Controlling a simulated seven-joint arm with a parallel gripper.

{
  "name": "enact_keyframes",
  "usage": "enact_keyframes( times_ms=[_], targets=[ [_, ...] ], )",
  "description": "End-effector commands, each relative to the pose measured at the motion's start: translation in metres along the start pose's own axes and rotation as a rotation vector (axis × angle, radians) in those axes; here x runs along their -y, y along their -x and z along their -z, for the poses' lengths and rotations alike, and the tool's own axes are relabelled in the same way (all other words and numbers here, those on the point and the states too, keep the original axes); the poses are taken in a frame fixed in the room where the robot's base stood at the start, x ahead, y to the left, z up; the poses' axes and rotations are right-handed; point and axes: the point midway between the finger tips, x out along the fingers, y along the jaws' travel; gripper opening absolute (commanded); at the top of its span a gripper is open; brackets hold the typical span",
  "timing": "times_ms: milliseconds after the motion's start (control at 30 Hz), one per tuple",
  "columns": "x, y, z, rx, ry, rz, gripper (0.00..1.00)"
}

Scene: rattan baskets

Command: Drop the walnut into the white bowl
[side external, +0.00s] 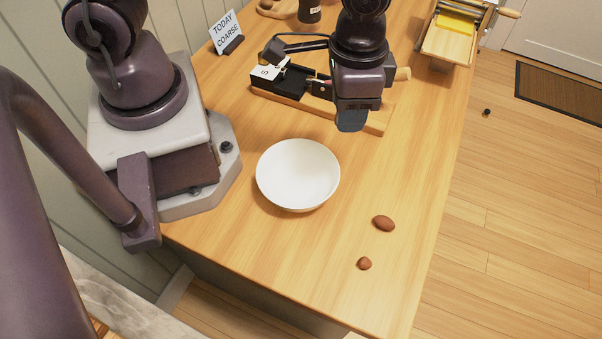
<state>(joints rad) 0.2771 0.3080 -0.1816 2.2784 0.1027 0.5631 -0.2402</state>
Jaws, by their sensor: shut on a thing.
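A white bowl (298,174) stands upright on the wooden table, and its inside looks empty. My gripper (351,121) is above the table beyond the bowl and to its right, in front of a wooden board. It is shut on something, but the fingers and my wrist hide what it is. A larger oval brown nut (384,223) lies on the table to the right of the bowl and nearer the camera. A smaller brown nut (364,263) lies just nearer the camera. No nut in view can be surely told as the walnut.
A wooden board (376,127) with a black device (281,83) lies behind my gripper. A sign (226,32) reading "TODAY COARSE" stands at the back left. A wooden-topped device (448,45) stands at the back right. A small dark object (487,112) lies on the floor. Table around the bowl is clear.

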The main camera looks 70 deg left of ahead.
Motion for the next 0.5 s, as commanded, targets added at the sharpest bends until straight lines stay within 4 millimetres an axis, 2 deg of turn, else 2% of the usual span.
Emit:
enact_keyframes(
  times_ms=[33, 100, 233, 333, 500],
  targets=[
    [-0.015, -0.007, -0.015, 0.004, -0.012, 0.002, 0.27],
    [-0.028, -0.015, -0.034, 0.004, 0.006, 0.002, 0.27],
    [-0.038, -0.029, -0.064, 0.003, 0.101, 0.002, 0.27],
    [-0.034, -0.034, -0.070, 0.000, 0.209, 0.000, 0.27],
    [-0.035, -0.037, -0.068, 0.001, 0.292, 0.000, 0.27]
  ],
)
